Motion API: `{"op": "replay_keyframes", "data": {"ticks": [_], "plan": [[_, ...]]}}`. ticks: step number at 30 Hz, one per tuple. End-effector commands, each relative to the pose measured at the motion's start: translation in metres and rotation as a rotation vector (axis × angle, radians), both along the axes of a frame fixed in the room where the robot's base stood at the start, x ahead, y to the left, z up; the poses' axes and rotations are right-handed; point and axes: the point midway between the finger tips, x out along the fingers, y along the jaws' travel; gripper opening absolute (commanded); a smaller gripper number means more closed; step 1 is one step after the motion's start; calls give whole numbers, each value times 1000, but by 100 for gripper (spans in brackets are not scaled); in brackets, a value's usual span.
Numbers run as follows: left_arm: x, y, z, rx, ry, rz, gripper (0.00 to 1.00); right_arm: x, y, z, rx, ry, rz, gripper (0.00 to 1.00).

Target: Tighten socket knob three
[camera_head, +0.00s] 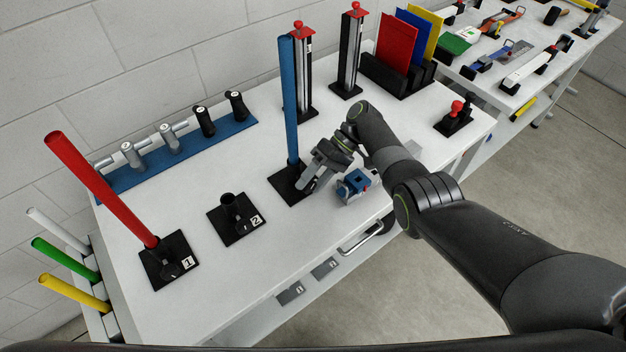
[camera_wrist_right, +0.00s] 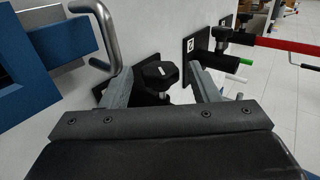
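The blue tube (camera_head: 289,100) stands upright in the third black socket (camera_head: 283,187), whose number is hidden. My right gripper (camera_head: 306,184) is at this socket, just right of the tube's foot. In the right wrist view a dark faceted knob (camera_wrist_right: 160,74) lies between the two fingers of my right gripper (camera_wrist_right: 164,76). The fingers are apart, with a gap visible on each side of the knob. In the head view the gripper hides this knob. My left gripper is in neither view.
Socket one (camera_head: 168,262) holds a tilted red tube (camera_head: 100,188). Socket two (camera_head: 235,217) is empty. A small blue device (camera_head: 353,187) stands close right of my gripper. A blue rail (camera_head: 180,155) with several tools runs along the wall side.

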Motion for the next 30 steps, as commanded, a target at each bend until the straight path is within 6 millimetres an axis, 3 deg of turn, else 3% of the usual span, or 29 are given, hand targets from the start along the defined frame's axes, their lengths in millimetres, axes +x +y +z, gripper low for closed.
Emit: {"op": "replay_keyframes", "data": {"ticks": [11, 30], "plan": [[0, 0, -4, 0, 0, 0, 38, 6, -8, 6, -2, -1, -1, 55], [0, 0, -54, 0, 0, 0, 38, 70, -96, 94, -1, 0, -2, 55]]}}
